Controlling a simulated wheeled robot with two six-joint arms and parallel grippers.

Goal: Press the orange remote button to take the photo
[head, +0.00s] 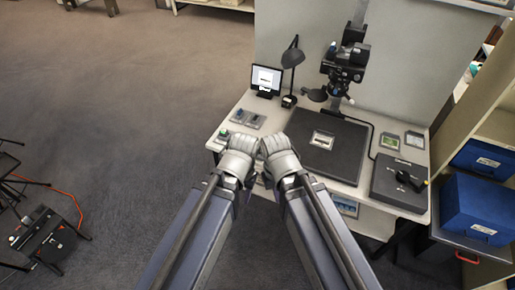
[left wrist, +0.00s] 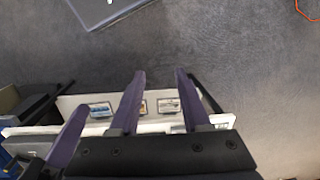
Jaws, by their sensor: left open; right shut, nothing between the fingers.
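I cannot make out the orange remote button in either view. A camera (head: 345,68) hangs on a copy stand at the back of the white desk (head: 268,110). Under it, a small photo card (head: 322,139) lies on a black baseboard (head: 345,150). My left gripper (head: 238,150) is at the desk's front left edge; its fingers are hidden in the head view. The left wrist view shows purple fingers spread apart with nothing between them. My right gripper (head: 278,150) is close beside it, shut and empty, in front of the baseboard.
A monitor (head: 266,80) and a black lamp (head: 292,60) stand at the back left of the desk. Small devices (head: 248,119) lie in front of them. A black case (head: 400,183) is at the right. Blue boxes (head: 478,208) fill a shelf. The floor at left is mostly clear.

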